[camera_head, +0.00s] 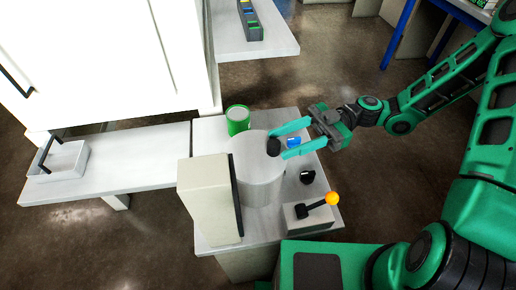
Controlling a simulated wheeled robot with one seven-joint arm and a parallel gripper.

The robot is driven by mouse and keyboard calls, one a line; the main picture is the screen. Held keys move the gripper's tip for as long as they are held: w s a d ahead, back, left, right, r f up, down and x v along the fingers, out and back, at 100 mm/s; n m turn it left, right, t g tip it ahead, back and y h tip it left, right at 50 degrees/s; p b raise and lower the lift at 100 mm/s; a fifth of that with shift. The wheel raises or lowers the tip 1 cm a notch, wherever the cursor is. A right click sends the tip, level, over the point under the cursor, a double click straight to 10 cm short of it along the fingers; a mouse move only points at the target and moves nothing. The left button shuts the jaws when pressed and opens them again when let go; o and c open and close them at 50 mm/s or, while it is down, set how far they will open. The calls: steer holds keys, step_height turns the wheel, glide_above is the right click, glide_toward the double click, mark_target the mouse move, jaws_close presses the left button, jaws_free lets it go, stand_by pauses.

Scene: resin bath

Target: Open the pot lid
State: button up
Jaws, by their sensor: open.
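The pot (262,183) is a pale grey cylinder standing on a small light table. Its flat lid (252,147) is on top, with a dark knob (273,146) toward the right side. My gripper (280,143) reaches in from the right with its two teal fingers spread. The fingertips are on either side of the knob, as seen in the head view. Whether they touch the knob cannot be told.
A beige box (208,200) stands left of the pot. A green can (237,120) is behind it. A blue item (294,142), a black item (307,176) and a lever with an orange ball (332,198) are to the right. A white tray (72,160) lies far left.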

mark_target(267, 149)
steer(key=x, duration=0.8)
steer(key=shift+w+d, duration=0.1)
jaws_close()
